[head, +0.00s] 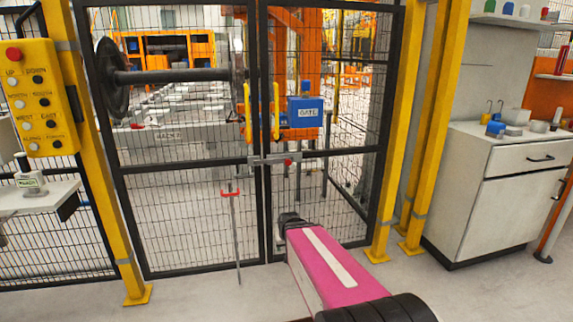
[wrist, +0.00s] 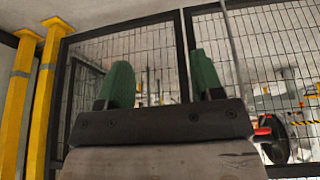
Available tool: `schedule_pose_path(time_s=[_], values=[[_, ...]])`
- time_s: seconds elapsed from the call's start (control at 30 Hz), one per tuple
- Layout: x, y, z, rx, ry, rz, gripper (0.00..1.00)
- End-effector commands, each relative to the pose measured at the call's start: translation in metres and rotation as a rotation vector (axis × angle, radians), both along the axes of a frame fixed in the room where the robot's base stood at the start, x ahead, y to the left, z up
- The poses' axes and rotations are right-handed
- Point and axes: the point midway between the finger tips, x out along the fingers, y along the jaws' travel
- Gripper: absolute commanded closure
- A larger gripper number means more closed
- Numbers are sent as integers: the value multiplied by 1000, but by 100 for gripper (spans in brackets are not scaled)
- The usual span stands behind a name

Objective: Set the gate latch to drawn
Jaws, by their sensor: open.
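The gate latch (head: 270,160) is a grey horizontal bar with a small red part, at mid-height on the black mesh gate (head: 190,157). It spans the seam between the two leaves, which look closed. A thin upright rod with a red handle (head: 230,193) hangs to its left. My gripper (head: 290,218) is in front of the gate, lower than the latch, at the end of my pink arm. In the wrist view, which is upside down, its green fingers (wrist: 160,82) are apart with nothing between them. The latch is not visible there; the red handle (wrist: 263,130) shows at right.
A blue GATE box (head: 306,112) and yellow handles (head: 275,110) sit above the latch. Yellow posts (head: 400,130) flank the gate. A yellow button panel (head: 40,98) is at left, a white cabinet (head: 495,190) at right. A wheelset (head: 113,78) stands behind the mesh. Floor before the gate is clear.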

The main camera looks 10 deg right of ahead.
Motion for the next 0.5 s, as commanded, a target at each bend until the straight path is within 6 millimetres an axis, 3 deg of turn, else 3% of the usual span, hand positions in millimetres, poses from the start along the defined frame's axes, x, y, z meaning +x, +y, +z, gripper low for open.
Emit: schedule_pose_path(time_s=[0.03, 0.2, 0.5], values=[[24, -7, 2, -6, -83, -10, 40], [91, -27, 26, -25, -392, -30, 40], [179, -59, 94, -43, -947, -25, 40]])
